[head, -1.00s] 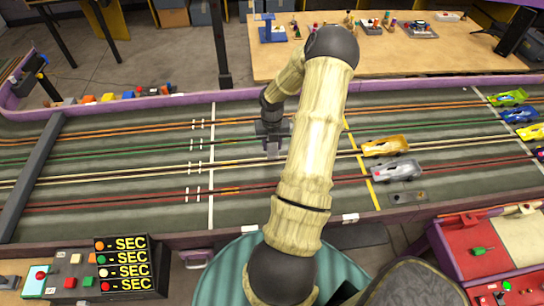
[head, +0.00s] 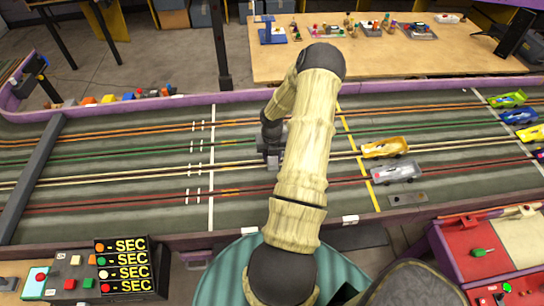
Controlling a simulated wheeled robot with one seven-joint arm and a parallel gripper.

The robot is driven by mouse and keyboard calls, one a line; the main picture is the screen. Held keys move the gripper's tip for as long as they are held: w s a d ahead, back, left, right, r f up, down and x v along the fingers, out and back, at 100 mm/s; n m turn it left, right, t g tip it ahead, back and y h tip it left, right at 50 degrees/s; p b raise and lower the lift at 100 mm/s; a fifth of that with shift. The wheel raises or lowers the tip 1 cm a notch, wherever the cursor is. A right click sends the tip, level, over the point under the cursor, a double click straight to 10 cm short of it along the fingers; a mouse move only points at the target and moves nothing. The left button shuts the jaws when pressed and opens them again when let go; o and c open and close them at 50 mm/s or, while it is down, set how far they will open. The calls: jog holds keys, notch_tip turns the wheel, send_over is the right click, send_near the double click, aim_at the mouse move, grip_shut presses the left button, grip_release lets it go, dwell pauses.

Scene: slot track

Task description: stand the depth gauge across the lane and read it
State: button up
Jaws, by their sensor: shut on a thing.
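The dark slot track (head: 150,210) has four lanes marked by orange, green, cream and red lines. My gripper (head: 273,162) is low over the middle of the track, near the green and cream lanes, between the white line (head: 212,150) and the yellow line (head: 350,145). It is shut on a small grey thing, which I take to be the depth gauge. My arm hides part of it, so its reading, its tilt and whether it touches the track cannot be made out.
A gold car (head: 386,147) and a silver car (head: 397,172) stand right of the yellow line. A small grey plate (head: 407,200) lies near them. More cars (head: 520,117) are at far right. A grey bar (head: 30,180) crosses the track at left. A timer box (head: 125,265) sits front left.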

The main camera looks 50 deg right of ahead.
jog(key=shift+f, duration=0.1)
jog(key=o, duration=1.1)
notch_tip(320, 180, up, 12)
jog(key=shift+r, duration=0.15)
jog(key=shift+a, duration=0.1)
